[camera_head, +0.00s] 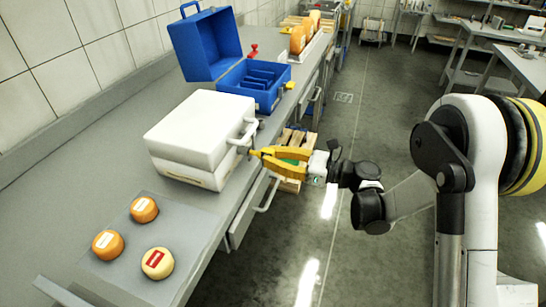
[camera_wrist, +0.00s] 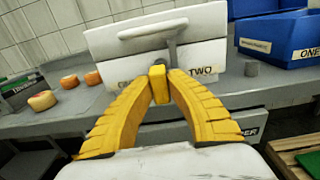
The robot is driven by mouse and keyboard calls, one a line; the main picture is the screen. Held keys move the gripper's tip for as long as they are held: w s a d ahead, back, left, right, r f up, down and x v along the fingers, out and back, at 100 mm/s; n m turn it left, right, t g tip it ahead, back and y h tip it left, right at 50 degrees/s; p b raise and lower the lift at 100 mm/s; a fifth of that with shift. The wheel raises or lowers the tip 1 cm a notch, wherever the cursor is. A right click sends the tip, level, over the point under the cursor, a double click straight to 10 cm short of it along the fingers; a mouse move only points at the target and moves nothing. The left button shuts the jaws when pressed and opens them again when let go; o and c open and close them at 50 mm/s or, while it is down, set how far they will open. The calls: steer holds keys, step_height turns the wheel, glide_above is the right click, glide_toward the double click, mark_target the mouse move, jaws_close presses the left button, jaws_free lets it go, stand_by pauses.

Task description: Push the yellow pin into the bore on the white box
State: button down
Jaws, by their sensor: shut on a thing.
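The white box (camera_head: 200,138) stands closed on the counter, its light handle (camera_head: 243,132) on the side facing the aisle. It also fills the middle of the wrist view (camera_wrist: 118,45), with a "TWO" label on its lower part. My gripper (camera_head: 254,154) is at that side, below the handle. In the wrist view my gripper's yellow fingers (camera_wrist: 159,88) meet on the yellow pin (camera_wrist: 158,74), held in front of the box by the grey latch piece. The fingers hide part of the lower front. I cannot make out the bore or whether the pin touches it.
An open blue case (camera_head: 252,84) stands behind the white box. Cheese wheels (camera_head: 144,209) lie on a grey tray (camera_head: 190,222) in front. A wooden pallet (camera_head: 290,185) is beside the counter.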

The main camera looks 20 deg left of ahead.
mark_target(260, 154)
steer(key=shift+w+a, duration=0.15)
steer(key=shift+a, duration=1.35)
steer(key=c, duration=1.4)
jaws_free()
steer(key=d, duration=0.8)
steer(key=s+d, duration=0.1)
steer(key=d, duration=0.3)
